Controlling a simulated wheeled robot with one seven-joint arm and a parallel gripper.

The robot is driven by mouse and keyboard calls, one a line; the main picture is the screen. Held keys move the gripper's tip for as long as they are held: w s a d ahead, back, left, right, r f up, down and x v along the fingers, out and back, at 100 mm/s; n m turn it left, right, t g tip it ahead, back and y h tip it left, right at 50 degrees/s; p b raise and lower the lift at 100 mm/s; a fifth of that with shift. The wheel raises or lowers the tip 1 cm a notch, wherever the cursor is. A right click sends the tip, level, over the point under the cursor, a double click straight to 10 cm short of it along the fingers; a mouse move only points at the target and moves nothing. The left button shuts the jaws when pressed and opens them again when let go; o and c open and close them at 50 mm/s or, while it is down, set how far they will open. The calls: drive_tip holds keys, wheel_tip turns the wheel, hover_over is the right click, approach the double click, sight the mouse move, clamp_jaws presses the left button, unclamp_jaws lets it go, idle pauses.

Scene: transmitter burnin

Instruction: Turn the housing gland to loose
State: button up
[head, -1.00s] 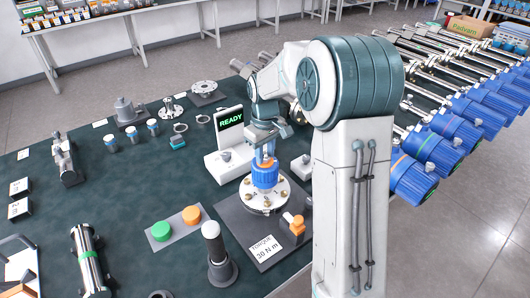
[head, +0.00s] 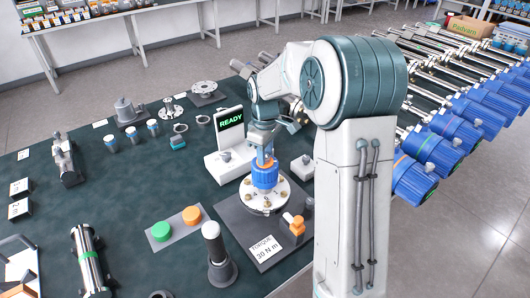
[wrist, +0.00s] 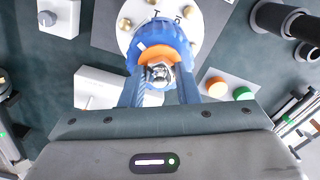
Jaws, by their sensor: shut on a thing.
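The blue transmitter housing (head: 265,178) stands upright on a round white flange (head: 280,200) with brass bolts. In the wrist view the housing (wrist: 160,33) has an orange ring (wrist: 158,54) and a metal gland (wrist: 159,72) at its near end. My gripper (wrist: 159,88) is shut on this gland, one finger on each side. In the head view my gripper (head: 264,156) comes down on the housing's top from above. The fingers partly hide the gland, and I cannot read any loose or tight mark on it.
A screen reading READY (head: 230,119) stands just behind the housing. A plate marked TORQUE 30 N m (head: 265,250) lies in front. Green (head: 161,231) and orange (head: 191,214) buttons and a white-topped post (head: 212,232) are to the left.

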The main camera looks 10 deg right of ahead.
drive_tip(key=o, duration=1)
drive_tip(key=shift+r, duration=0.1)
wheel_tip(320, 180, up, 14)
drive_tip(key=shift+f+b, duration=0.15)
drive_tip(key=shift+b, duration=0.3)
drive_tip(key=shift+s, duration=0.1)
drive_tip(key=s+f+m+t, duration=0.1)
drive_tip(key=s+f+m, duration=0.1)
drive_tip(key=s, duration=0.6)
drive_tip(key=s+f+m+t, duration=0.1)
drive_tip(key=s+m, duration=0.3)
drive_tip(key=s, duration=0.5)
drive_tip(key=s+f+m+t, duration=0.1)
drive_tip(key=s+f+m, duration=0.2)
drive_tip(key=s, duration=0.6)
drive_tip(key=shift+a+f+m, duration=0.1)
drive_tip(key=shift+f+m, duration=0.15)
drive_tip(key=shift+m, duration=0.05)
